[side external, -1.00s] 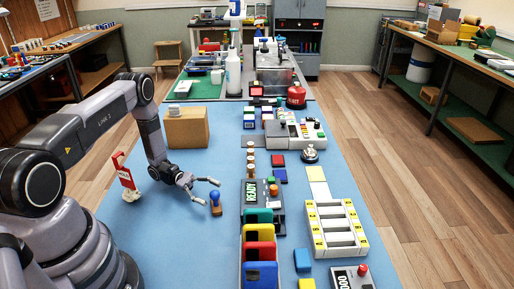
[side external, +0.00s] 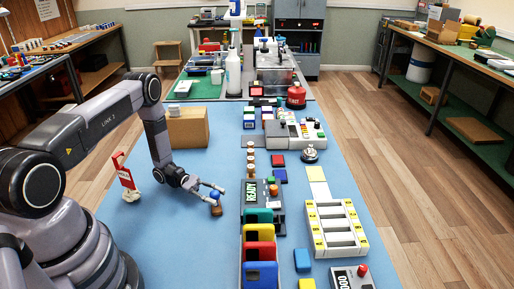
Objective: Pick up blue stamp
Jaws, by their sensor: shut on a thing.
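The blue stamp (side external: 216,208) stands upright on the blue mat (side external: 170,250), left of the device with the READY display. It has a blue knob on top and a brown base. My gripper (side external: 217,192) is at the stamp's upper part, shut on its blue knob. The fingers hide part of the knob. The stamp's base appears to be at or very near the mat; I cannot tell if there is a gap.
A READY display device (side external: 251,191) and upright coloured holders (side external: 260,250) stand right of the stamp. A red and white figure-like stand (side external: 126,178) is to the left, and a cardboard box (side external: 188,127) stands behind. The mat in front of the stamp is clear.

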